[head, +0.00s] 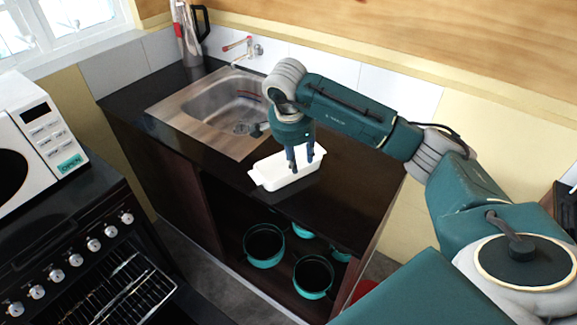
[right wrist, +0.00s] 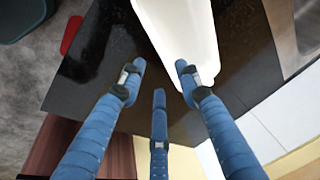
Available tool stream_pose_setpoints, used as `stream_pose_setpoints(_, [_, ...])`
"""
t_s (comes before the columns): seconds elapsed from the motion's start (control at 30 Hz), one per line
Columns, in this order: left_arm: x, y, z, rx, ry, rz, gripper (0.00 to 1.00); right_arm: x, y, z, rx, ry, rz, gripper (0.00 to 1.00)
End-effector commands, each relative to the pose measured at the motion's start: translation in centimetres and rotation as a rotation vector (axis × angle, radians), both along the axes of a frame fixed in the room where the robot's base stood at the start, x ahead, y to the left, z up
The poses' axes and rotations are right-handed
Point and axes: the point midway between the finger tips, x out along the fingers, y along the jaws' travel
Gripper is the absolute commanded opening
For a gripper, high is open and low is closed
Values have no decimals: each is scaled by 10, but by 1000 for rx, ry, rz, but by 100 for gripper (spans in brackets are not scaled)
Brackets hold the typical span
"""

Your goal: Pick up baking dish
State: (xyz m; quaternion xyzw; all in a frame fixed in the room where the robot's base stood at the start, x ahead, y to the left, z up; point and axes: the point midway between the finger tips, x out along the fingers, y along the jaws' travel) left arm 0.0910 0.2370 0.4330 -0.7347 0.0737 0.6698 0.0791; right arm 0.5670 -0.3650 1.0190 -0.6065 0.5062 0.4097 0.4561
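The white baking dish (head: 272,176) sits on the dark counter (head: 222,184), right of the sink and close to the front edge. My right gripper (head: 301,160) points down at the right end of the dish. In the right wrist view the dish (right wrist: 184,35) lies at the top middle, and the three blue fingers of the gripper (right wrist: 158,72) are spread apart. One fingertip overlaps the dish there; I cannot tell if it touches. The gripper holds nothing. My left gripper is not in view.
A steel sink (head: 215,103) with a tap (head: 243,48) is left of the dish. Teal pots (head: 264,245) stand in the open cabinet below. A black oven (head: 85,255) and a white microwave (head: 35,143) are at the left.

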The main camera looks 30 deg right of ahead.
Motion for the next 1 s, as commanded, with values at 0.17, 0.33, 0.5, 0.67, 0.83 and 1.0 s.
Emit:
stream_pose_setpoints(0.17, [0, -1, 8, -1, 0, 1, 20, 3, -5, -21, 2, 2, -1, 34])
stream_pose_setpoints(0.33, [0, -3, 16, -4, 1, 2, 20, 5, -6, -33, 4, 4, -1, 34])
stream_pose_setpoints(0.5, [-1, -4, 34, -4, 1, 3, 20, 9, -8, -58, 5, 4, -2, 34])
stream_pose_setpoints(0.67, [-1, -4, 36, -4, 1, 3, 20, 13, -12, -75, 5, 0, 0, 34])
stream_pose_setpoints(0.83, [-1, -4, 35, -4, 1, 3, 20, 13, -13, -78, 4, -2, 0, 34])
stream_pose_setpoints(1.0, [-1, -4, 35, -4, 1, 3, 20, 13, -13, -77, 4, -2, 0, 16])
